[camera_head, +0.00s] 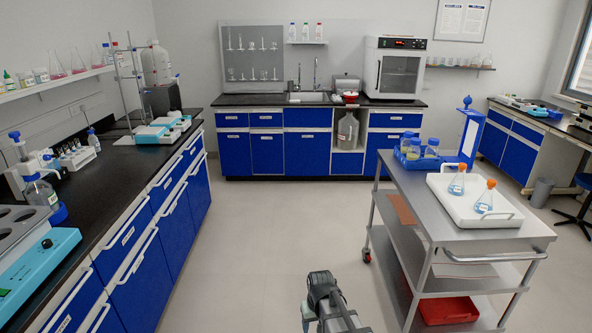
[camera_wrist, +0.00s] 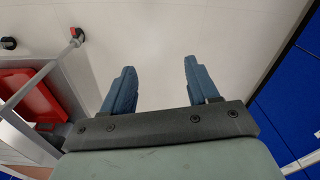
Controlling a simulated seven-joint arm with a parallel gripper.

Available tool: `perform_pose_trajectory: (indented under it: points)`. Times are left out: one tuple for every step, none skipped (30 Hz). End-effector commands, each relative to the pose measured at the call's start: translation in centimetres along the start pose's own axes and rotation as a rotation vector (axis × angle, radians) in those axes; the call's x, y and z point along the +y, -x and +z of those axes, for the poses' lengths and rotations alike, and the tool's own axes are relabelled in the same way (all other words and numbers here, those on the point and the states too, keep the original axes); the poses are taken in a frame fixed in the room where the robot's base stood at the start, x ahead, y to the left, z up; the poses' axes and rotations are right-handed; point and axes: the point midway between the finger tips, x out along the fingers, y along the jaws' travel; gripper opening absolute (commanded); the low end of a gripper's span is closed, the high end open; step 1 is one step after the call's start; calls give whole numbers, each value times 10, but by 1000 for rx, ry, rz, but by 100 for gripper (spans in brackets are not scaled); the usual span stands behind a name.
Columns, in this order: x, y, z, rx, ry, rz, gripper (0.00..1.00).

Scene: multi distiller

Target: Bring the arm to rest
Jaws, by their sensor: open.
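My gripper (camera_wrist: 159,64) is open and empty in the wrist view. Its two blue-grey fingers stand apart with only pale floor between and beyond them. In the head view, a grey part of my arm (camera_head: 328,300) shows at the bottom edge, over the aisle floor; the fingers cannot be made out there. My gripper touches nothing that I can see.
A steel cart (camera_head: 455,225) stands at right, carrying a white tray (camera_head: 445,195) with two orange-capped flasks. A red bin (camera_head: 448,311) is on its lower shelf. A black-topped bench (camera_head: 118,180) with blue drawers runs along the left. The floor (camera_head: 275,225) between is clear.

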Motion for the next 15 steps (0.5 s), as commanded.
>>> perform_pose_trajectory:
  points:
    - [16, -3, 20, -8, -36, 4, 59]
    - [24, -5, 27, -10, -54, 6, 59]
    - [34, -7, 36, -14, -76, 8, 59]
    - [40, -9, 43, -17, -93, 10, 59]
    - [46, -10, 49, -20, -108, 12, 59]
    - [54, -12, 57, -23, -127, 14, 59]
    - [59, -13, 63, -25, -140, 16, 59]
    - [64, -14, 69, -28, -153, 17, 59]
    - [70, -16, 76, -31, -170, 19, 59]
    - [74, -17, 82, -34, -182, 20, 59]
    - [78, -18, 88, -36, -194, 22, 59]
    - [84, -18, 95, -38, -210, 23, 59]
    - [87, -19, 100, -40, -222, 24, 59]
    - [91, -20, 106, -42, -235, 26, 59]
    - [89, -27, 107, -55, -229, 23, 59]
